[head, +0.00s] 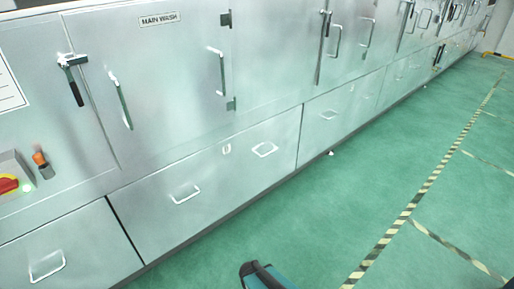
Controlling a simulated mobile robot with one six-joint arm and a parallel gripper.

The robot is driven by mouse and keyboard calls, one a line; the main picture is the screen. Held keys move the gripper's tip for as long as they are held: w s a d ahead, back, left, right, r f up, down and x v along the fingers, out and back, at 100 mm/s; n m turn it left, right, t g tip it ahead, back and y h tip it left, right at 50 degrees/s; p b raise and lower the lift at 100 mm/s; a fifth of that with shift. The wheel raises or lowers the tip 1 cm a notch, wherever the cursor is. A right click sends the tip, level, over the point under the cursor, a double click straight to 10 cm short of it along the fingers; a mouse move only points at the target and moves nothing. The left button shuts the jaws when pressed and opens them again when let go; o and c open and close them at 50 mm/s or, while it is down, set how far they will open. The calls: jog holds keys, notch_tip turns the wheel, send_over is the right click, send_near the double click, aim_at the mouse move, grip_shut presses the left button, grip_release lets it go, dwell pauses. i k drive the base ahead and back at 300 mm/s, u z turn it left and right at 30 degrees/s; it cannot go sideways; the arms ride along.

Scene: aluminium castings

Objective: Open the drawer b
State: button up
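A wide silver drawer front (215,190) runs along the bottom of the machine under the MAIN WASH door. It looks shut, flush with its neighbours. It has a left handle (185,195), a right handle (265,150) and a small white tag (227,149) between them. The tag is too small to read surely, so I cannot confirm that this is drawer b. Other drawer fronts (80,250) and (345,118) lie on both sides and also look shut. A teal and black part of my arm shows at the bottom edge, apart from the drawers; no gripper fingers show.
The MAIN WASH door (165,75) has upright handles and a black-gripped latch (75,80). A red switch (8,185) and an orange-topped lever (41,160) are at left. The green floor (350,190) is open, with striped tape (425,190) to the right.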

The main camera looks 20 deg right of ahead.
aim_at(159, 211)
jog(key=u, duration=0.25)
jog(key=i, duration=1.05)
jog(key=z, duration=0.1)
